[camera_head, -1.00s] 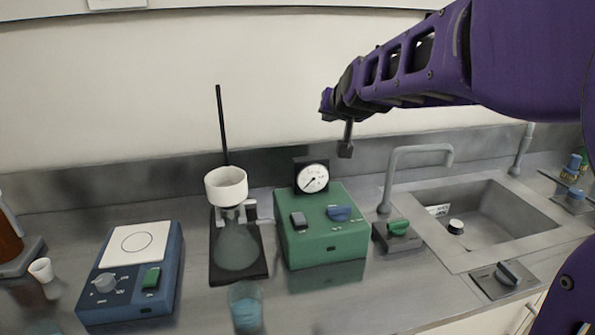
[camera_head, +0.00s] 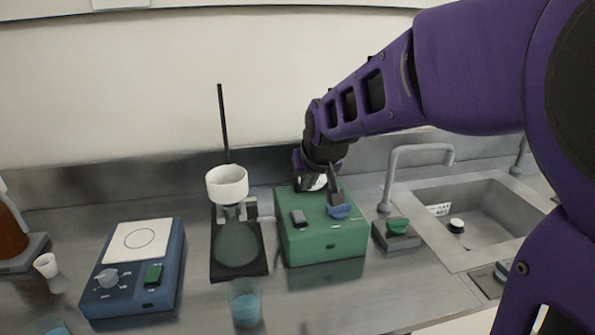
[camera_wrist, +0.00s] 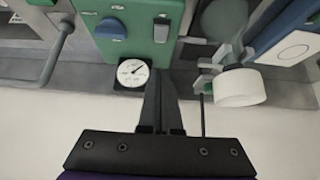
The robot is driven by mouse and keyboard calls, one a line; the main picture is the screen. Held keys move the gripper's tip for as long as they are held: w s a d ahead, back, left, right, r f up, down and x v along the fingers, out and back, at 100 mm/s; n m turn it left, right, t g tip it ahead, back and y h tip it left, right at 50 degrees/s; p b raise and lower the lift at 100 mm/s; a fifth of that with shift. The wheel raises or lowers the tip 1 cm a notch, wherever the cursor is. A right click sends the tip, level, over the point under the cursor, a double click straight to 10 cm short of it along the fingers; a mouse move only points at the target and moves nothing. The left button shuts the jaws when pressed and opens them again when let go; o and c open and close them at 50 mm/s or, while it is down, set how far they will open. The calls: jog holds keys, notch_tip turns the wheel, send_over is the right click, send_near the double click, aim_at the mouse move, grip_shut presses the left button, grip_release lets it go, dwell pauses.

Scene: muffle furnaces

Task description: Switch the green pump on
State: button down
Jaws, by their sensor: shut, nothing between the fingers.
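The green pump (camera_head: 322,242) stands on the counter in the middle of the head view. On its top are a grey rocker switch (camera_head: 299,218) at left and a blue knob (camera_head: 339,211) at right. Its round gauge at the back is partly hidden by my arm. My gripper (camera_head: 335,196) is shut and empty, and its tip overlaps the knob's back edge in the picture. In the wrist view the shut fingers (camera_wrist: 160,78) point toward the pump (camera_wrist: 135,45), beside the gauge (camera_wrist: 132,72) and in line with the rocker switch (camera_wrist: 162,28). I cannot tell whether they touch anything.
A flask with a white funnel (camera_head: 227,184) and a tall rod stands left of the pump. A blue hotplate (camera_head: 133,270) is farther left, and a beaker of blue liquid (camera_head: 246,303) is in front. A sink (camera_head: 480,233) and tap (camera_head: 389,180) are at right.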

send_over(300, 218)
jog(key=s, duration=0.1)
notch_tip(300, 218, down, 8)
jog(key=shift+s+d+r, duration=0.1)
jog(key=shift+d+r, duration=0.05)
jog(key=shift+r, duration=0.05)
notch_tip(300, 218, down, 3)
jog(key=shift+s+f+b, duration=0.1)
jog(key=shift+f+b, duration=0.05)
jog(key=shift+b, duration=0.15)
jog(key=shift+f, duration=0.4)
jog(key=shift+s+f+b, duration=0.15)
jog(key=shift+f+b, duration=0.3)
jog(key=shift+b, duration=0.1)
jog(key=shift+s, duration=0.1)
jog(key=shift+r, duration=0.1)
jog(key=shift+r+p, duration=0.45)
jog(key=shift+r, duration=0.3)
